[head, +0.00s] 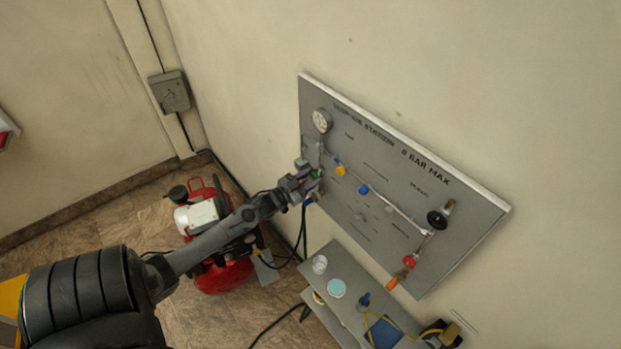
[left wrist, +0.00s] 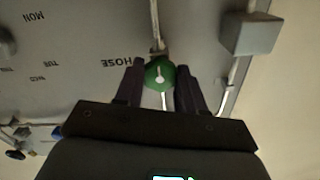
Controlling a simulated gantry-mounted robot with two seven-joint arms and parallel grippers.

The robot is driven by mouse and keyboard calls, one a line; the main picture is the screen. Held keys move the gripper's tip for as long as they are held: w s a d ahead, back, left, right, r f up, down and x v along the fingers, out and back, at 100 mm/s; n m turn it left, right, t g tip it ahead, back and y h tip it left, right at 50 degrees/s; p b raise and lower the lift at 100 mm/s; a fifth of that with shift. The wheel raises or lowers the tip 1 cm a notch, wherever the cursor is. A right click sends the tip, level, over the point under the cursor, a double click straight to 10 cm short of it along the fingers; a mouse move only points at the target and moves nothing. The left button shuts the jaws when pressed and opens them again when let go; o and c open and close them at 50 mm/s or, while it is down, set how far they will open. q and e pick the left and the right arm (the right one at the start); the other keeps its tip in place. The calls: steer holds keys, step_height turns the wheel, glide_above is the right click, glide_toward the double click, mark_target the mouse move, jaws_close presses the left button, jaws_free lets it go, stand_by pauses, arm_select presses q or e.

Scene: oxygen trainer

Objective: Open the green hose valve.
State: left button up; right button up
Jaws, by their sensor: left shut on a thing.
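The green hose valve (head: 314,175) is on the left part of the grey wall panel (head: 372,245), partly hidden by my gripper in the head view. In the left wrist view the green round valve handle (left wrist: 159,74) has a white mark on it and sits on a vertical pipe beside the word HOSE. My left gripper (head: 309,180) is at the valve, and in the left wrist view its two dark fingers (left wrist: 161,80) are on either side of the green handle, shut on it. My right gripper is not in view.
The panel also carries a gauge (head: 321,120), a yellow handle (head: 340,169), a blue handle (head: 364,190), a black knob (head: 437,218) and a red knob (head: 409,261). A grey shelf (head: 345,312) with small items stands below. A red compressor (head: 228,275) is on the floor behind my arm.

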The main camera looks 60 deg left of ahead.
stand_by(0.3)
arm_select(q)
steer(key=o, duration=1.1)
steer(key=shift+c, duration=0.2)
steer(key=shift+s, duration=0.1)
steer(key=shift+s+d, duration=0.1)
steer(key=shift+s, duration=0.1)
steer(key=s+d+b, duration=0.1)
steer(key=s+b, duration=0.1)
steer(key=s, duration=0.8)
steer(key=shift+d+b, duration=0.3)
steer(key=shift+s+f, duration=0.1)
